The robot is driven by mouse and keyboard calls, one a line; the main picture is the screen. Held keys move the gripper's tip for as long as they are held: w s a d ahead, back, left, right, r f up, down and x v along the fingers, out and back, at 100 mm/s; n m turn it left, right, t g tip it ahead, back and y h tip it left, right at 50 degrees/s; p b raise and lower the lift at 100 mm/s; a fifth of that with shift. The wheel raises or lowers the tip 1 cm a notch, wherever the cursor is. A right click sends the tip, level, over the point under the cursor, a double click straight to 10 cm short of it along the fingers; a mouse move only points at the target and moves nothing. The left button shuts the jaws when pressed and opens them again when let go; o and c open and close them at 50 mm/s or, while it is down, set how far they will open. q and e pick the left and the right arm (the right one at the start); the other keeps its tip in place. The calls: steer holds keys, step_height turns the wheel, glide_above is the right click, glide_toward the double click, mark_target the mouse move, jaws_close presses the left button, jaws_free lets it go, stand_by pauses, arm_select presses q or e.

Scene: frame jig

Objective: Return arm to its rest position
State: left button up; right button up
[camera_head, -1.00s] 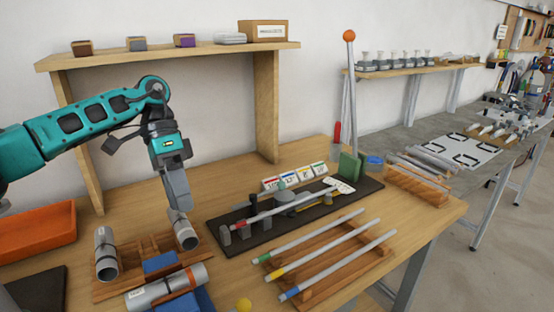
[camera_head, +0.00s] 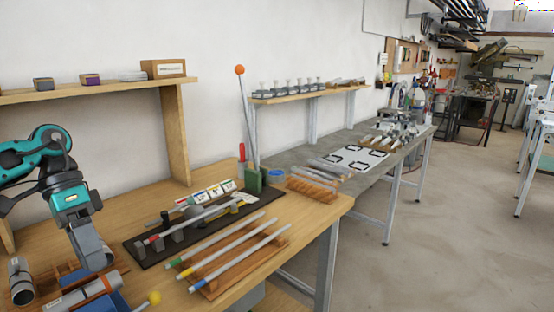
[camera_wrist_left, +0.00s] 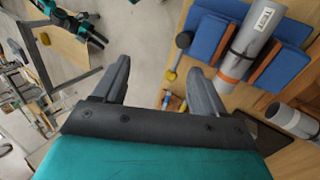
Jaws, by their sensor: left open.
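My left gripper (camera_head: 95,264) is at the lower left in the head view, pointing down beside the silver cylinders. In the left wrist view its two fingers (camera_wrist_left: 160,82) are spread apart with nothing between them. A silver cylinder with an orange band (camera_head: 88,293) lies on a blue and wooden cradle below it; it also shows in the left wrist view (camera_wrist_left: 245,45). My right gripper is not in view.
A wooden rack (camera_head: 218,278) with several tipped rods lies right of a black jig board (camera_head: 155,253) holding a red-tipped rod. A shelf (camera_head: 110,91) rises behind. The floor (camera_head: 440,240) to the right is clear.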

arm_select(q)
steer(key=s+d+f+m+t+h, duration=0.1)
steer(key=d+f+m+t+h, duration=0.3)
steer(key=d, duration=0.6)
steer(key=d+f+t+h, duration=0.1)
steer(key=d+t+h, duration=0.1)
steer(key=d+h, duration=0.6)
steer(key=s+d+f+m+t+h, duration=0.1)
steer(key=d+f+m+t+h, duration=0.15)
steer(key=d, duration=0.95)
steer(key=s+a+f+n+t+y, duration=0.2)
steer(key=a+f+n+t+y, duration=0.7)
steer(key=f+n+t+y, duration=0.25)
steer(key=s+a+f+g+y, duration=0.5)
steer(key=s+a+f, duration=0.1)
steer(key=s+f, duration=0.5)
steer(key=shift+s+a+f+g+y, duration=0.15)
steer(key=shift+a+f+g+y, duration=0.2)
steer(key=shift+f, duration=0.45)
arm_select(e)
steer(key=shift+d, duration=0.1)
